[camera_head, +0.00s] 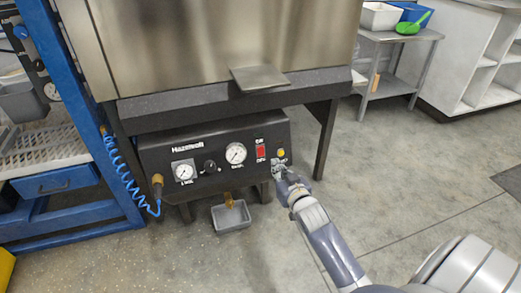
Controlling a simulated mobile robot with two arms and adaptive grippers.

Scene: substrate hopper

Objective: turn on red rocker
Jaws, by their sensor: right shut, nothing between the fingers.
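The red rocker (261,152) sits on the right part of the black control panel (215,180), between the larger gauge and a small yellow button. It is too small to tell which way it is tipped. My right gripper (279,169) is shut and empty, close to the panel face, just below and to the right of the rocker. I cannot tell whether it touches the panel. My left gripper is not in view.
Two white gauges (235,153) and a black knob (210,167) sit left of the rocker. A yellow button (281,152) is just above my gripper. A grey tray (231,216) lies below the panel. A blue frame (85,120) with a coiled hose stands left.

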